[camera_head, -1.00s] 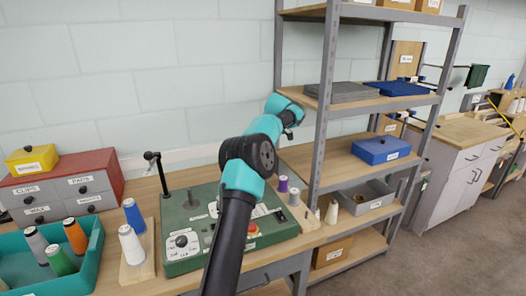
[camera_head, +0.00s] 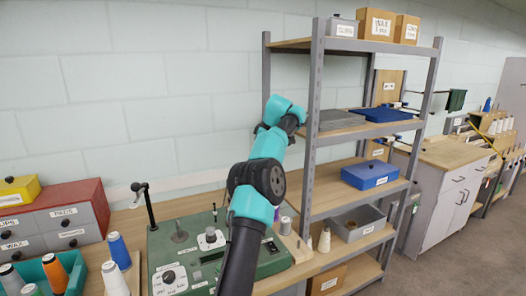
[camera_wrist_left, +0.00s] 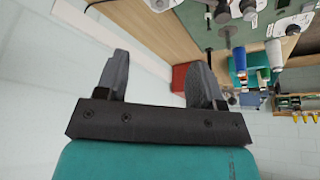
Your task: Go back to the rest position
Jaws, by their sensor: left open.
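In the left wrist view my left gripper (camera_wrist_left: 158,62) is open, its two dark fingers apart with nothing between them. That view looks upside down, with the pale wall on the left and the bench along the top. In the head view a teal and black arm (camera_head: 262,165) of mine rises from the bottom middle. It bends up to a teal end beside the shelf's left post, over the back of the bench. I cannot make out gripper fingers there. My right gripper is not in view.
A grey shelf unit (camera_head: 310,170) stands just right of the arm, holding a blue box (camera_head: 370,175). A green control panel (camera_head: 192,262) lies beneath. A red drawer cabinet (camera_head: 60,197) and a blue cone (camera_head: 118,250) are at left. The wall behind is bare.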

